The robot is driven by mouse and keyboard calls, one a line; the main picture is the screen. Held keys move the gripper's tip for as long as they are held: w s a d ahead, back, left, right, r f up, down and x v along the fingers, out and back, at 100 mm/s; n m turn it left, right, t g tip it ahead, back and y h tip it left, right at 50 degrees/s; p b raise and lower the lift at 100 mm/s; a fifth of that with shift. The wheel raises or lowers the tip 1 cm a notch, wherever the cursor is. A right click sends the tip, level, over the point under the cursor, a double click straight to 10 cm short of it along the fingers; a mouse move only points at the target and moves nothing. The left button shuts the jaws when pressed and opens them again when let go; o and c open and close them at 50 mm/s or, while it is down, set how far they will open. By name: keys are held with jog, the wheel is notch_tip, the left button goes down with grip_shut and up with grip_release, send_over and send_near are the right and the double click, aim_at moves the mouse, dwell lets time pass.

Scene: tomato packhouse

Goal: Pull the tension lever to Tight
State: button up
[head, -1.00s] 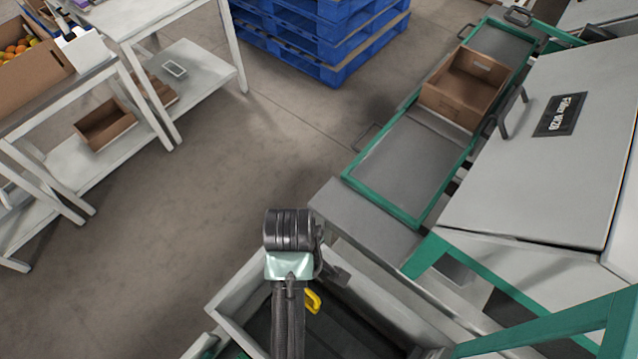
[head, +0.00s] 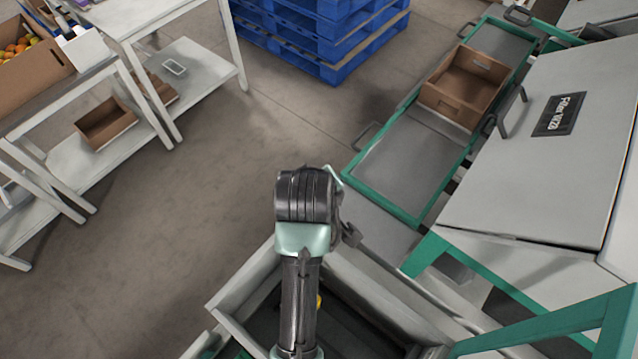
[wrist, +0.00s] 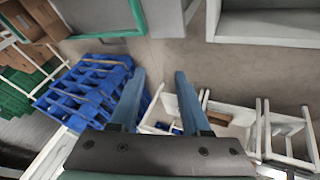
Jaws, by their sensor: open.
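No lever that I can identify for certain shows, and no Tight marking can be read. A small yellow part (head: 318,301), possibly a handle, peeks out beside my arm in the head view, over the dark bed of the grey-walled machine (head: 247,287). Most of it is hidden behind my arm. My gripper (wrist: 161,75) is open in the wrist view, its two blue-grey fingers apart with nothing between them. In the head view my arm's end is raised above that machine, and the fingers are mostly hidden.
A green-framed conveyor (head: 347,181) carries an open cardboard box (head: 452,109) at upper right. Beside it stands a grey filler cabinet (head: 560,180) with a handle. Blue pallets (head: 330,60) are stacked at the back. White tables (head: 200,75) stand left. The floor between is clear.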

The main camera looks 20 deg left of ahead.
jog(key=shift+c, duration=0.9)
jog(key=shift+s+f, duration=0.1)
jog(key=shift+f, duration=0.25)
jog(key=shift+c, duration=1.1)
jog(key=s+f+m+g+b, duration=0.1)
jog(key=f+m, duration=0.1)
jog(key=f, duration=0.1)
jog(key=s+d+f+m+b, duration=0.1)
jog(key=f+m, duration=0.2)
jog(key=s+f+m+g+h+b, duration=0.1)
jog(key=f+m+b, duration=0.1)
jog(key=f, duration=0.1)
jog(key=shift+s+d+f+m+g, duration=0.2)
jog(key=shift+s+m+g, duration=0.1)
jog(key=shift+m, duration=0.1)
grip_shut()
jog(key=s+f+m+g+b, duration=0.1)
jog(key=s+f+m, duration=0.2)
jog(key=f, duration=0.4)
jog(key=s+f+m+g+b, duration=0.1)
jog(key=s+f+m, duration=0.2)
jog(key=f, duration=0.5)
jog(key=shift+s+d+f+m+h, duration=0.15)
jog(key=shift+s+d+m+h, duration=0.1)
jog(key=shift+s+m+h, duration=0.25)
